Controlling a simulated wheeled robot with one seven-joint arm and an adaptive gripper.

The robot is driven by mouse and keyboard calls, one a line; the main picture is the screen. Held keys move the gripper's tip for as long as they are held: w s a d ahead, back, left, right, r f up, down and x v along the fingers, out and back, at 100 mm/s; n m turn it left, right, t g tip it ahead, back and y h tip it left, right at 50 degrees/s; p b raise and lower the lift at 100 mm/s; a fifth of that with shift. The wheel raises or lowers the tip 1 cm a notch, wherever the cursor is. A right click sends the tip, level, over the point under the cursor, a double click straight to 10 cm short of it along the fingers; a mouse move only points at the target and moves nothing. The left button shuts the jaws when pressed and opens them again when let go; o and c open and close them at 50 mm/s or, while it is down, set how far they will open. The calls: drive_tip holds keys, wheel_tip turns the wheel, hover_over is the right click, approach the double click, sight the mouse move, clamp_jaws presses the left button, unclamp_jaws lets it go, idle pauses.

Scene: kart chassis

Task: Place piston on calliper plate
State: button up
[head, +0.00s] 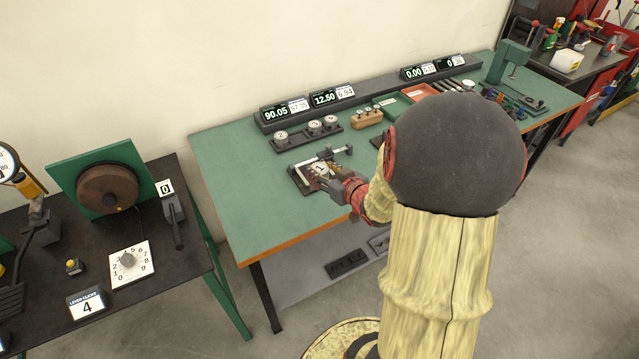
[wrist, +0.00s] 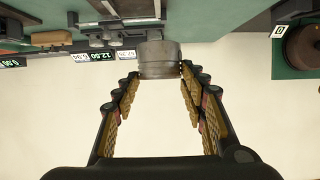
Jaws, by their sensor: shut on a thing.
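My gripper (wrist: 160,75) is shut on a grey metal piston (wrist: 160,58), whose side shows between the fingertips in the wrist view. In the head view the piston's pale top (head: 319,168), which seems marked 1, is at the calliper plate (head: 299,181). The plate is dark and carries a metal calliper (head: 322,157) along its far side. My gripper comes in from the right and front. I cannot tell whether the piston touches the plate. My arm and fingers hide part of the plate.
A dark rack (head: 300,140) with several pistons stands behind the plate on the green bench (head: 235,190). Displays reading 90.05 and 12.50 (head: 323,98) stand along the back. A wooden block (head: 367,119) and trays are to the right. The bench's left part is clear.

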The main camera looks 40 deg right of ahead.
drive_tip(key=w+d+f+b, duration=0.1)
drive_tip(key=w+d+f, duration=0.1)
drive_tip(key=w+f, duration=0.1)
drive_tip(key=w+d+f+b, duration=0.2)
drive_tip(key=w+d+f, duration=0.1)
drive_tip(key=w, duration=0.1)
drive_tip(key=w+d+f+b, duration=0.1)
drive_tip(key=w+d+f, duration=0.1)
drive_tip(key=w+f, duration=0.1)
drive_tip(key=shift+w+d, duration=0.3)
drive_tip(key=shift+w, duration=0.05)
drive_tip(key=shift+w+d+f, duration=0.1)
drive_tip(key=shift+w+f, duration=0.05)
drive_tip(key=shift+f, duration=0.05)
drive_tip(key=shift+w+d+f+b, duration=0.1)
drive_tip(key=shift+f+b, duration=0.45)
drive_tip(key=shift+f, duration=0.3)
drive_tip(key=shift+w+d+f+b, duration=0.1)
drive_tip(key=shift+f+b, duration=0.4)
drive_tip(key=shift+f, duration=0.35)
drive_tip(key=shift+f, duration=0.1)
drive_tip(key=shift+f, duration=0.15)
drive_tip(key=o, duration=1.3)
drive_tip(key=shift+a, duration=0.1)
drive_tip(key=shift+c, duration=0.2)
